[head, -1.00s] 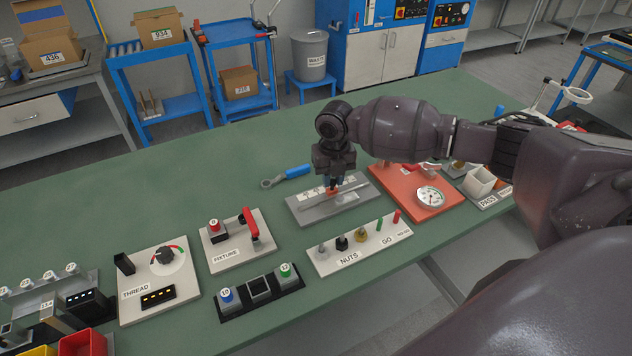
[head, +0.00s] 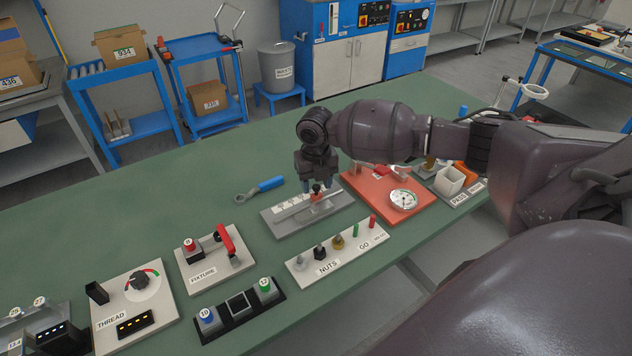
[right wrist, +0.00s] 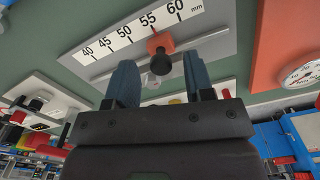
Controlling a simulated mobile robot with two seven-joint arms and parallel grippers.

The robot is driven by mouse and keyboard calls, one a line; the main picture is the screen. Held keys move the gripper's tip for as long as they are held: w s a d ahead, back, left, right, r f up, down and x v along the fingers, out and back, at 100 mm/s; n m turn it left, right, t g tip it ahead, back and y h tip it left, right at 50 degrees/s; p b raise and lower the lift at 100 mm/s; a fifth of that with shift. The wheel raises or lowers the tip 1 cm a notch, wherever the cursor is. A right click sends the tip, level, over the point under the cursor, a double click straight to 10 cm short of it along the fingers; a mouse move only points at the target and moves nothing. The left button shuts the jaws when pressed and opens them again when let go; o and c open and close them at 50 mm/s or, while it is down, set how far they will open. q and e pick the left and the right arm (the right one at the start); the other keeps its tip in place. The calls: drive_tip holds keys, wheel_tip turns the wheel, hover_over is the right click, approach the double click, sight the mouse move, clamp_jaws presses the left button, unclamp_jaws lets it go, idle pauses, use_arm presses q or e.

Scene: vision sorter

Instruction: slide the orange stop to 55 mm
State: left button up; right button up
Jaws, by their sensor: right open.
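The orange stop (right wrist: 161,42) with its black knob (right wrist: 160,63) sits on a rail beside a white mm scale (right wrist: 130,36). In the right wrist view it stands beside the red 55 mark, seen at a slant, so I cannot tell the exact reading. The stop also shows in the head view (head: 316,195), partly hidden. My right gripper (head: 320,184) is just above it. In the right wrist view its blue fingers (right wrist: 160,72) are open, with the knob showing between and beyond them, not gripped. My left gripper is out of view.
An orange plate with a dial (head: 403,199) stands close right of the slide plate (head: 275,226). The NUTS and GO board (head: 345,258) lies in front. A blue-handled wrench (head: 262,189) lies behind left. Green bench is clear behind.

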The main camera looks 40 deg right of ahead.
sight(316, 185)
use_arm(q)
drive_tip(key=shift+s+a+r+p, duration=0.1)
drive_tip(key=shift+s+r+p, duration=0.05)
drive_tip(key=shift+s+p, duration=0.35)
use_arm(e)
wheel_tip(316, 185, up, 11)
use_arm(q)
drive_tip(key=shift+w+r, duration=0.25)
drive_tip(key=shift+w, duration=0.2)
use_arm(e)
drive_tip(key=shift+f, duration=0.1)
